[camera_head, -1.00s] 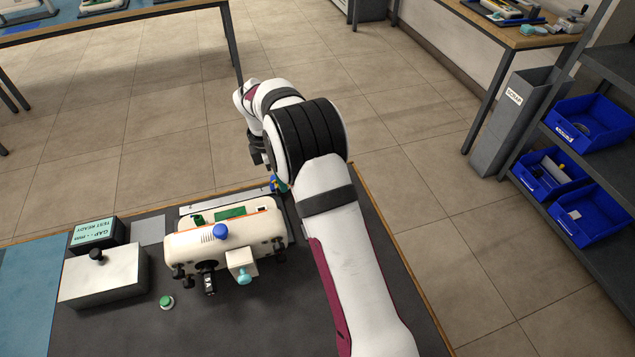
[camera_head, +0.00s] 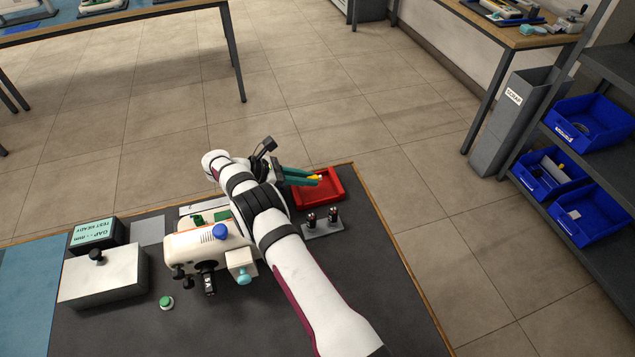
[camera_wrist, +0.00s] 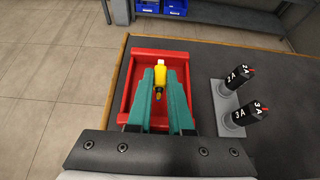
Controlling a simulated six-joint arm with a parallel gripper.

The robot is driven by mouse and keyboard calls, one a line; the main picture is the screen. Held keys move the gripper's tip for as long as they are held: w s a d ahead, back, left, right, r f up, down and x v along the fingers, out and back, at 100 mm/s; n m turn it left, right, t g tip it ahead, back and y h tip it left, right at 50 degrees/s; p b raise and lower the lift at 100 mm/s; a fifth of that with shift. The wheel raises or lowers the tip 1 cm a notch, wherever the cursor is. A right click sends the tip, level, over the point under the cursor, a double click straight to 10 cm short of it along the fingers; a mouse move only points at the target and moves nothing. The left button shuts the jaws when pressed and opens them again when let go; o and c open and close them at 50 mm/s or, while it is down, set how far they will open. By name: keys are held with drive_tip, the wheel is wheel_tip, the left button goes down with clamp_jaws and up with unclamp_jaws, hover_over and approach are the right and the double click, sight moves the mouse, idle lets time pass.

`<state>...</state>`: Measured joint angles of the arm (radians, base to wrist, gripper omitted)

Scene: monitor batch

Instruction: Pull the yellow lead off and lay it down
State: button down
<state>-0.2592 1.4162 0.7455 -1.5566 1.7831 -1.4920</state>
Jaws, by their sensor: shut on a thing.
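The yellow lead (camera_wrist: 160,76) is a short yellow piece with a pale end and a darker tip. It sits between the green fingertips of my gripper (camera_wrist: 159,95), which is shut on it. In the wrist view it shows over the red tray (camera_wrist: 125,88); I cannot tell whether it touches the tray floor. In the head view my gripper (camera_head: 318,179) reaches over the red tray (camera_head: 337,192) at the table's back right, with the yellow lead (camera_head: 314,177) at its tips. The cream monitor (camera_head: 195,247) stands left of my arm, partly hidden by it.
A grey holder (camera_head: 323,230) with two black cylinders marked 2 A and 3 A in the wrist view stands just in front of the tray. A grey box (camera_head: 103,275), a display (camera_head: 93,234) and a green button (camera_head: 166,301) are at left. The table edge lies close behind the tray.

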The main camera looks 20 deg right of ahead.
drive_tip(key=shift+f, duration=0.25)
drive_tip(key=shift+f, duration=0.8)
drive_tip(key=c, duration=0.7)
unclamp_jaws()
drive_tip(key=shift+c, duration=0.2)
drive_tip(key=v, duration=0.7)
drive_tip(key=shift+a+r, duration=0.15)
drive_tip(key=shift+a, duration=0.05)
